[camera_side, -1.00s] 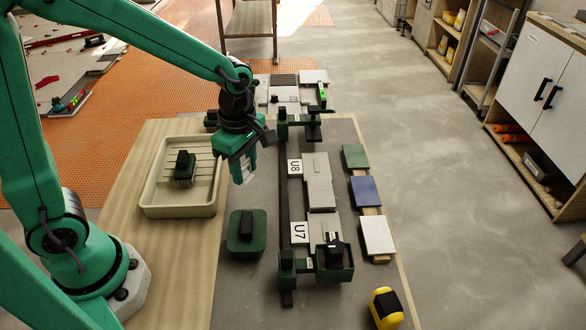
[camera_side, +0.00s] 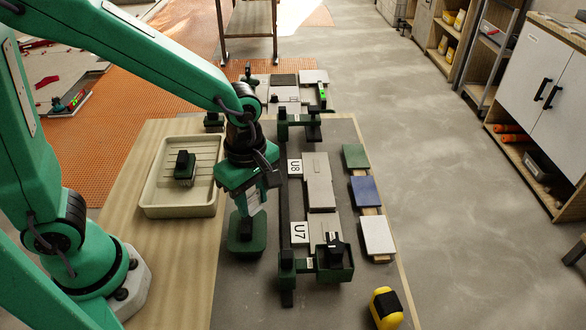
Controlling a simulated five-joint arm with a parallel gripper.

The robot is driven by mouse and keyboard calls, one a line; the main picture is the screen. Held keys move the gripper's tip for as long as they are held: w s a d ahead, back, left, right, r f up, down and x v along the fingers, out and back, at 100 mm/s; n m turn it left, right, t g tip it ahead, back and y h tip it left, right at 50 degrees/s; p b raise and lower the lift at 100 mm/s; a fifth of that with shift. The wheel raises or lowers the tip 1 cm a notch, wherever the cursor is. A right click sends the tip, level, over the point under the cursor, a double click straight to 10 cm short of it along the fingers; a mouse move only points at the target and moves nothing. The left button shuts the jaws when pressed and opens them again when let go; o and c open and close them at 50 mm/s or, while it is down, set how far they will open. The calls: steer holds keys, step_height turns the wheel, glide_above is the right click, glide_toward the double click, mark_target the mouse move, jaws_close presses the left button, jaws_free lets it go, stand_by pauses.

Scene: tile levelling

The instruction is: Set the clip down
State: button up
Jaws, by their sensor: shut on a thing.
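My gripper (camera_side: 250,203) points down just left of the dark rail, over the near part of the table. Right below and behind the fingertips is a dark green square block (camera_side: 257,246) with a black knob (camera_side: 246,232). I cannot tell whether the fingers or clip touch that knob.
A cream tray (camera_side: 152,197) with a black-topped part stands left. Right are the dark rail (camera_side: 284,215), labels U8 (camera_side: 295,168) and U7 (camera_side: 299,232), grey tiles (camera_side: 318,183), a green frame (camera_side: 343,273), and green, blue and white sample tiles (camera_side: 365,190). A yellow-black object (camera_side: 386,308) lies nearer.

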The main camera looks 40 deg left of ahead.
steer(key=w+a+f, duration=0.2)
steer(key=a, duration=0.1)
steer(key=w+a+f, duration=0.4)
steer(key=a, duration=0.1)
steer(key=shift+w+a+f, duration=0.25)
steer(key=shift+w+a, duration=0.05)
steer(key=shift+f, duration=0.1)
steer(key=shift+f, duration=1.9)
steer(key=shift+f, duration=0.2)
steer(key=o, duration=1)
steer(key=shift+c, duration=0.2)
steer(key=shift+r, duration=0.25)
